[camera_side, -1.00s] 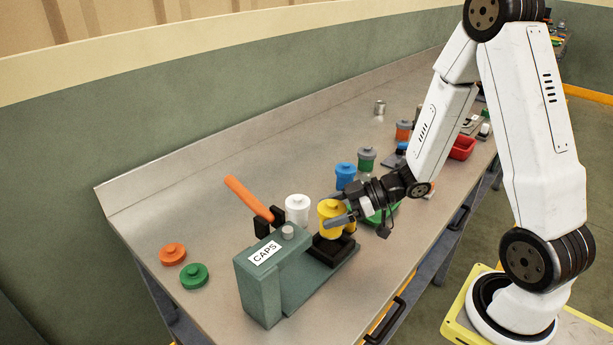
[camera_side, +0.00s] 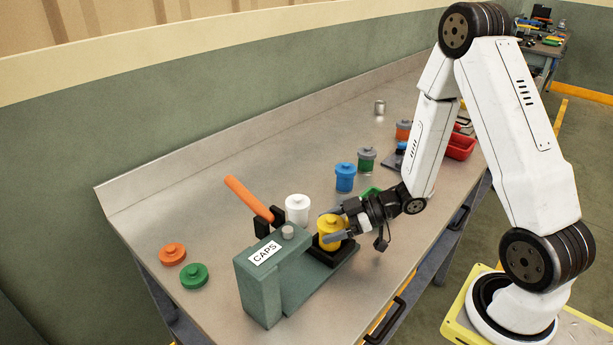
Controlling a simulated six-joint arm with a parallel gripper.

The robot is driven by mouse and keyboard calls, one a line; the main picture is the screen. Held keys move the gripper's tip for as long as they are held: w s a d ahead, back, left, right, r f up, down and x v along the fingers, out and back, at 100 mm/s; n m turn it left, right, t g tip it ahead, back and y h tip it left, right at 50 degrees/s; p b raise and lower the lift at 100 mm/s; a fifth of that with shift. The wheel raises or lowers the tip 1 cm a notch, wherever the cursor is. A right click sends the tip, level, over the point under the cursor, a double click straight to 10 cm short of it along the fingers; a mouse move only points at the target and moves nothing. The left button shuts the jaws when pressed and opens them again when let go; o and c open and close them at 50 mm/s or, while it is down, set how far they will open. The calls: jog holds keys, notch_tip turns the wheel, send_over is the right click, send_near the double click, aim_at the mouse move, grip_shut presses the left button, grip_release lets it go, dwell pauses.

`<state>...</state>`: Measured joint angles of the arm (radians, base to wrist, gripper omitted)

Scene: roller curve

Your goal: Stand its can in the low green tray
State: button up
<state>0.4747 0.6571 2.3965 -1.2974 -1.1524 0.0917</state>
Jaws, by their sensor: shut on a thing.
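The yellow can (camera_side: 330,231) stands upright at the black seat of the green caps press (camera_side: 278,278). My gripper (camera_side: 334,224) is shut on the yellow can from the right, with its fingers around the can's sides. I cannot tell whether the can rests fully on the seat. The low green tray (camera_side: 370,192) is mostly hidden behind my gripper; only a small strip of it shows.
A white can (camera_side: 297,209) stands just behind the yellow one. The press has an orange lever (camera_side: 248,199). A blue can (camera_side: 345,177) and a grey-lidded green can (camera_side: 366,160) stand farther back. Orange (camera_side: 173,254) and green (camera_side: 193,276) caps lie at left.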

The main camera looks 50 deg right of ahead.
jog(key=shift+f, duration=0.15)
jog(key=o, duration=1.1)
jog(key=shift+d, duration=0.1)
jog(key=v, duration=0.7)
jog(key=shift+s+d, duration=0.2)
jog(key=shift+s, duration=0.05)
